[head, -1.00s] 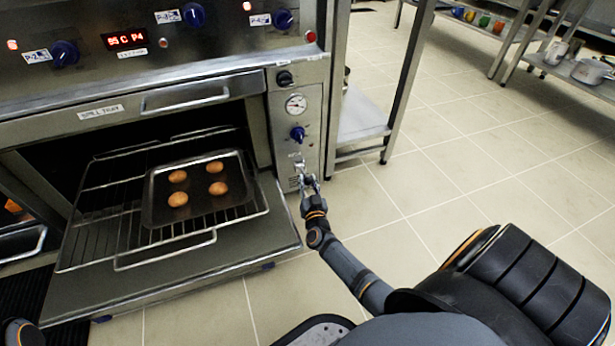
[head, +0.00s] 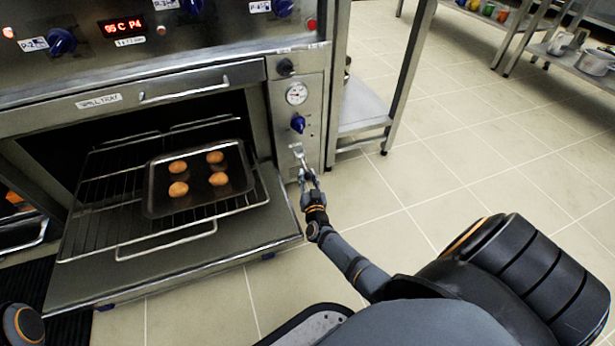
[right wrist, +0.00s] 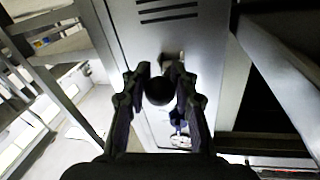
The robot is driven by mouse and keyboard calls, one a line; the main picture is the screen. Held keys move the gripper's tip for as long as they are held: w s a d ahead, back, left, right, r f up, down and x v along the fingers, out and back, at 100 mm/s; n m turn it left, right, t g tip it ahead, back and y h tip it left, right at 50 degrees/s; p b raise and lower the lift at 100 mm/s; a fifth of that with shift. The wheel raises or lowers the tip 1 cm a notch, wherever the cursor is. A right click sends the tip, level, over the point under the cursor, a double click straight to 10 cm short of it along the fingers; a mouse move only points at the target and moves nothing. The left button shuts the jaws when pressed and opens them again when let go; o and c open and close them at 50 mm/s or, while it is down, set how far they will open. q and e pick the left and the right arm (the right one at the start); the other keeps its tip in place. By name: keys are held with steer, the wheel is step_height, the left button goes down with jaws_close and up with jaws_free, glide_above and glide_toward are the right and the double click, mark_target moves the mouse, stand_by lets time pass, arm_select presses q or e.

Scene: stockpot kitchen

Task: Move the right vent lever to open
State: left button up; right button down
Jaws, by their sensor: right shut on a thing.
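The right vent lever (head: 299,157) is a pale metal lever low on the oven's right-hand control panel (head: 313,100), below a blue knob (head: 298,124). My right gripper (head: 307,178) is at its lower end and shut on it. In the right wrist view, a dark rounded end (right wrist: 158,91) sits between the two fingers of the right gripper (right wrist: 160,85). The fingers hide part of the lever, and its exact setting is too small to read. My left gripper is not in view.
The oven door (head: 170,262) is down. A rack (head: 215,226) with a dark tray (head: 200,205) of several round buns sticks out left of my right gripper. A steel table (head: 362,115) stands right of the panel. The tiled floor on the right is clear.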

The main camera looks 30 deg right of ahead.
mark_target(308, 172)
steer(key=shift+s+f, duration=0.2)
steer(key=shift+f, duration=0.2)
stand_by(0.5)
steer(key=c, duration=1)
jaws_free()
steer(key=shift+d, duration=0.1)
steer(key=shift+w+r, duration=0.1)
steer(key=shift+r, duration=0.05)
step_height(308, 172, up, 10)
steer(key=shift+c, duration=0.3)
